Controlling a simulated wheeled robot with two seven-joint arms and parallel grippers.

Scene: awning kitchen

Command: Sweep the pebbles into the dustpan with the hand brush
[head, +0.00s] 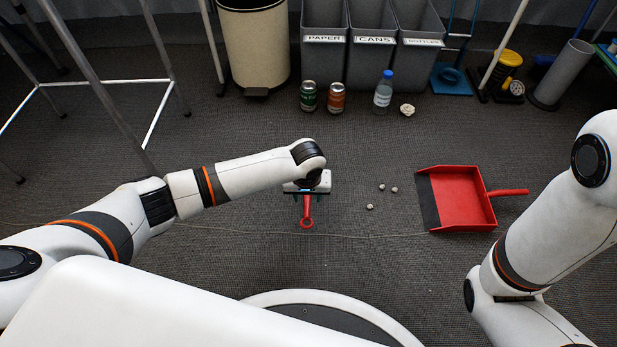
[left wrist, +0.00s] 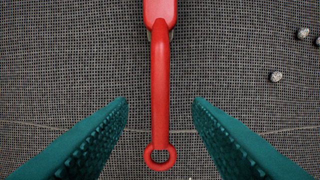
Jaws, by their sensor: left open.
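The red hand brush (head: 307,212) lies on the carpet below my left gripper (head: 307,192), which hides part of it in the head view. In the left wrist view its red handle (left wrist: 160,90) runs between the two teal fingers of my left gripper (left wrist: 160,108). The fingers are open, with a gap on each side of the handle. Three small pale pebbles (head: 381,187) lie on the carpet right of the brush; they also show at the right of the left wrist view (left wrist: 276,76). The red dustpan (head: 462,201) lies further right, its dark lip toward the pebbles. My right gripper is out of view.
Grey bins (head: 373,60) labelled for paper and cans stand at the back. The carpet between pebbles and dustpan is clear.

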